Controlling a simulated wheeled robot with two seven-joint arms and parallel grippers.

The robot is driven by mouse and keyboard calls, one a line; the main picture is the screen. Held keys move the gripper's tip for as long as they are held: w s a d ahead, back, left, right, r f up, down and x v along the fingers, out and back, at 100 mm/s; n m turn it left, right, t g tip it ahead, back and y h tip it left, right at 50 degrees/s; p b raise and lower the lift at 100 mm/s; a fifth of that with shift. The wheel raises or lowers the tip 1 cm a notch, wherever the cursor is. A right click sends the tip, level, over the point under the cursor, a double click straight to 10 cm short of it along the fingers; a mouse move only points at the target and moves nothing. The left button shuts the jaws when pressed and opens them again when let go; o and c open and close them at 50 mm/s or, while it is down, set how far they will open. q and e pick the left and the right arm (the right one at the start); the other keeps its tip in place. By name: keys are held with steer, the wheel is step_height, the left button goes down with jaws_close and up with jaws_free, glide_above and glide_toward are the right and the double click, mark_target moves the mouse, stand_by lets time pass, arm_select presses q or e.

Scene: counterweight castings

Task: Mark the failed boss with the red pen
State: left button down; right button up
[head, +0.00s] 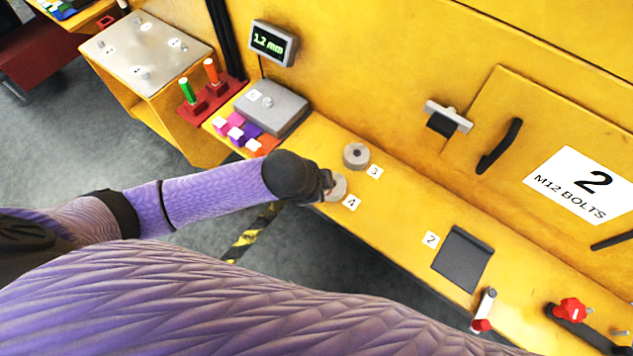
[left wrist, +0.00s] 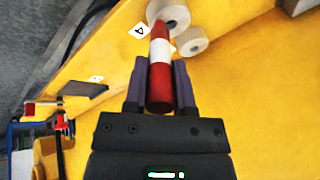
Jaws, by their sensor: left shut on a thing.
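My left gripper (left wrist: 160,84) is shut on the red pen (left wrist: 160,92), a red cylinder with a white band, in the left wrist view. The pen's far end overlaps the round grey boss (left wrist: 172,13) beside label 4; I cannot tell whether it touches. In the head view my left gripper (head: 327,184) is at the boss by label 4 (head: 340,188) and partly covers it; the pen is not clear there. A second grey boss with a central hole, by label 3 (head: 357,156), stands just beyond. My right gripper is not in view.
A gauge display (head: 273,43) reads 1.2 mm. Green (head: 188,92) and orange (head: 211,71) pens stand in red holders. A grey block (head: 271,106) and several coloured blocks sit left of the bosses. A dark plate (head: 462,259) and red-handled clamps lie right along the yellow ledge.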

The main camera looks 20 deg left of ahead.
arm_select(q)
steer(key=shift+a, duration=0.1)
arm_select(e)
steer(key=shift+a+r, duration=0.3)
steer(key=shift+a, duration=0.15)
arm_select(q)
steer(key=shift+p, duration=0.35)
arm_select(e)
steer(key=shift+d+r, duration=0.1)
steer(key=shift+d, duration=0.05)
arm_select(q)
steer(key=shift+a, duration=0.1)
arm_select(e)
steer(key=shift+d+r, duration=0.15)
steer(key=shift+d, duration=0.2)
arm_select(q)
steer(key=shift+w+a, duration=0.1)
steer(key=shift+a+p, duration=0.15)
steer(key=shift+p, duration=0.35)
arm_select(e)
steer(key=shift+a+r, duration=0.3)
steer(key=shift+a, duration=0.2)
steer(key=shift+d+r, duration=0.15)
arm_select(q)
steer(key=shift+a, duration=0.15)
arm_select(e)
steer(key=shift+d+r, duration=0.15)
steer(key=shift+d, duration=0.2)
